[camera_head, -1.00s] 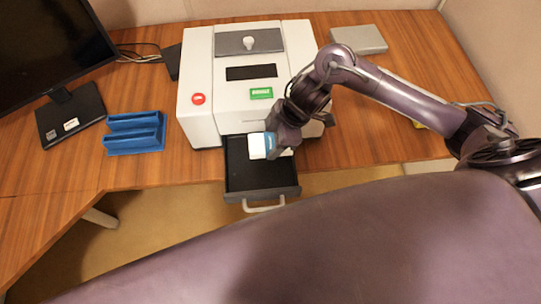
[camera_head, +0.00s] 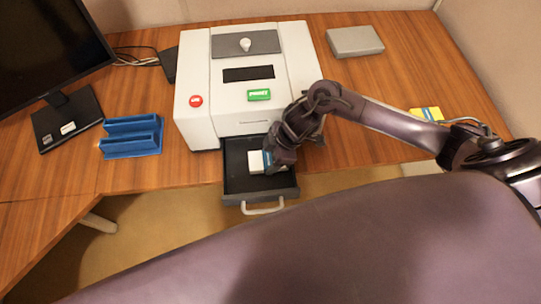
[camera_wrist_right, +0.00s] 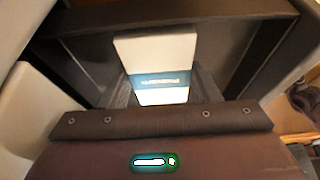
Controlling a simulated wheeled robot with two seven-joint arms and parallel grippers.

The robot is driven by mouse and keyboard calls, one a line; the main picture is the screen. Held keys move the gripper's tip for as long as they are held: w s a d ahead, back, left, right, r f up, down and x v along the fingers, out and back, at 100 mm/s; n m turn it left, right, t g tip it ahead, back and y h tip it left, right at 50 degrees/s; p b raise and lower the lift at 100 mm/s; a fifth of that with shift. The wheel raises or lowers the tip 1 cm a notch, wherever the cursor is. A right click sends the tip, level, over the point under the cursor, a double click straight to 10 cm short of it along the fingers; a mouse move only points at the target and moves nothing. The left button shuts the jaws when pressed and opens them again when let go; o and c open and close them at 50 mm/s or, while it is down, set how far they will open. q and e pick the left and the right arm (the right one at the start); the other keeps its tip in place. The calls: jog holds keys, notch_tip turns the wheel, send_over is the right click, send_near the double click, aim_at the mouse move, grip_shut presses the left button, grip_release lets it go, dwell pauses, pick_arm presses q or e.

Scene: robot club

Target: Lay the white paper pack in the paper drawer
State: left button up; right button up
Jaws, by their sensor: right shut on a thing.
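The white paper pack (camera_head: 255,161), with a blue band, is at the open paper drawer (camera_head: 240,186) under the white printer. My right gripper (camera_head: 270,163) is shut on the pack. The pack appears low, within the drawer's outline; whether it touches the drawer floor I cannot tell. In the right wrist view the pack (camera_wrist_right: 157,52) stands out between the fingers (camera_wrist_right: 160,88), with dark drawer walls around it. The gripper hides the pack's right part in the head view. My left gripper is not in view.
The printer (camera_head: 205,75) has a red button (camera_head: 196,101) and a green button (camera_head: 259,95). A blue holder (camera_head: 131,138) and a monitor (camera_head: 50,45) stand to the left. A grey box (camera_head: 354,41) and a yellow item (camera_head: 427,114) lie to the right. The drawer's handle (camera_head: 263,208) overhangs the desk front.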

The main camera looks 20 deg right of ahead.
jog(key=o, duration=1.1)
jog(key=shift+f, duration=0.1)
jog(key=shift+c, duration=0.2)
jog(key=shift+r, duration=0.35)
jog(key=v, duration=1.1)
jog(key=shift+d+r, duration=0.25)
jog(key=shift+r, duration=0.05)
jog(key=shift+s, duration=0.15)
